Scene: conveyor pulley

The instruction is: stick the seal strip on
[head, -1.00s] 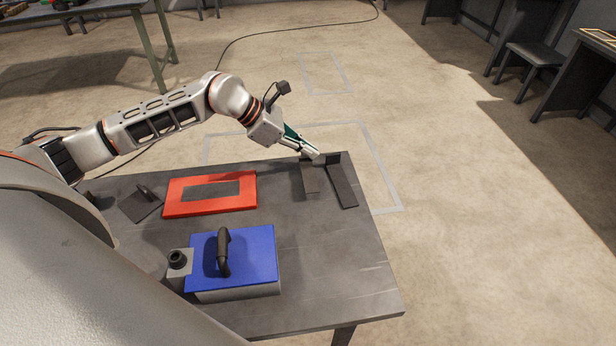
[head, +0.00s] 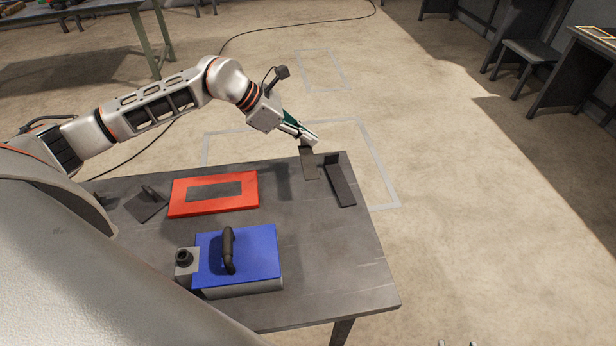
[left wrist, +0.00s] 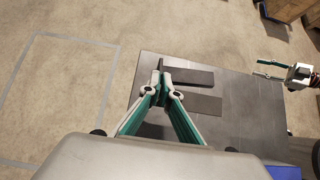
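My left gripper (head: 312,143) is at the back edge of the table, shut on the upper end of a dark flat strip (head: 308,166). The strip hangs just above the table, with its shadow to the left. In the left wrist view the left fingertips (left wrist: 163,77) meet and the held strip (left wrist: 205,104) reaches to the right. A second dark strip (head: 341,185) with an upright end tab lies on the table to the right of it. My right gripper (left wrist: 254,68) shows in the left wrist view, open and empty, away from the strips.
A red rectangular frame (head: 213,208) lies on the table (head: 330,260). In front of it stands a box with a blue lid and black handle (head: 255,255). A small dark plate with a handle (head: 146,205) lies at the left. The front right of the table is clear.

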